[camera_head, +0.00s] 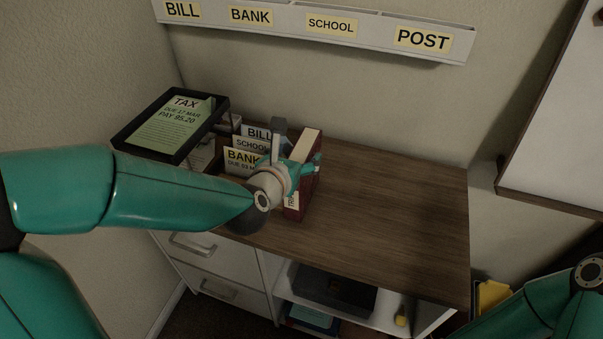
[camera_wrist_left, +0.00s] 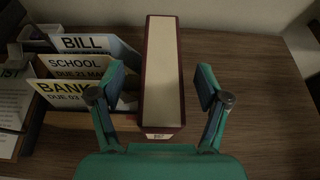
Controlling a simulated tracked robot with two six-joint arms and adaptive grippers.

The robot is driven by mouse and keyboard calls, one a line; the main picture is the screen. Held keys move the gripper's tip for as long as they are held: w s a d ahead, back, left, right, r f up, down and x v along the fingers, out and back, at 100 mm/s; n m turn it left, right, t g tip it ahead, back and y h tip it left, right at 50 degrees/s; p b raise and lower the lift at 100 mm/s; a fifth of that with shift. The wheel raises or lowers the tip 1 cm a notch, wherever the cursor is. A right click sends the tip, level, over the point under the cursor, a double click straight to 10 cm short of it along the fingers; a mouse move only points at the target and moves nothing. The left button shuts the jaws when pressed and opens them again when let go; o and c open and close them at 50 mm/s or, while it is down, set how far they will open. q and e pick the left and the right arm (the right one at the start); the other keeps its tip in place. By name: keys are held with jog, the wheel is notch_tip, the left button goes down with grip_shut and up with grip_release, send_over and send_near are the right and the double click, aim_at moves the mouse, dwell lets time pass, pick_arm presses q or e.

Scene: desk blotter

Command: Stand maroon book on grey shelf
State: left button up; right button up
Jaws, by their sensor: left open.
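The maroon book (camera_head: 308,190) stands upright on the wooden desk top, to the right of the paper holder. In the left wrist view the book (camera_wrist_left: 162,75) shows its pale page edges from above, with a label at the near end. My left gripper (camera_head: 297,156) is open, and in its wrist view the fingers (camera_wrist_left: 161,88) are on either side of the book with a gap on each side. A pale grey shelf (camera_head: 386,312) shows in the open compartment under the desk top. My right arm shows at the lower right, its gripper out of view.
Cards labelled BILL, SCHOOL and BANK (camera_head: 241,158) stand just left of the book. A black-framed TAX tray (camera_head: 170,125) is at the far left. A dark box (camera_head: 335,288) occupies part of the shelf. The desk top right of the book is clear (camera_head: 400,205).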

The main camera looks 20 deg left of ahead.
aim_at(301, 151)
pick_arm(q)
jog(key=shift+p+x, duration=0.3)
jog(key=shift+x, duration=1.65)
jog(key=shift+d+r, duration=0.1)
grip_shut()
jog(key=shift+r, duration=0.1)
